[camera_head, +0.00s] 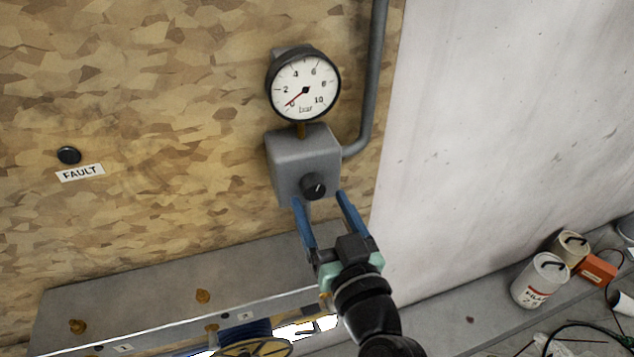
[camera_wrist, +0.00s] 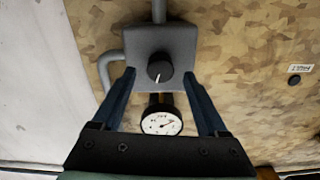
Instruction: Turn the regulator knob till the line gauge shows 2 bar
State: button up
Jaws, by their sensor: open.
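The line gauge (camera_head: 304,84) is a round white dial with a black rim on the board. Its red needle points at or very near 0. The gauge also shows, upside down, in the wrist view (camera_wrist: 161,122). Below it is a grey regulator box (camera_head: 288,154) with a black knob (camera_head: 313,186) on its front. The knob has a white mark and shows in the wrist view (camera_wrist: 159,71). My gripper (camera_head: 322,199) is open with blue fingers, in front of and just below the knob. In the wrist view the knob lies beyond the fingertips, between their lines, and nothing is held.
A grey pipe (camera_head: 373,90) runs up from the box's right side. A FAULT label (camera_head: 80,173) and a dark button (camera_head: 69,155) are on the board at left. A grey ledge (camera_head: 130,290) with brass fittings is below. Cans (camera_head: 541,280) stand at lower right.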

aim_at(313, 187)
jog(key=shift+p+x, duration=0.3)
jog(key=shift+x, duration=1.15)
grip_shut()
jog(key=shift+m, duration=0.3)
jog(key=m, duration=0.9)
jog(key=shift+m+p, duration=0.35)
jog(key=shift+m, duration=0.05)
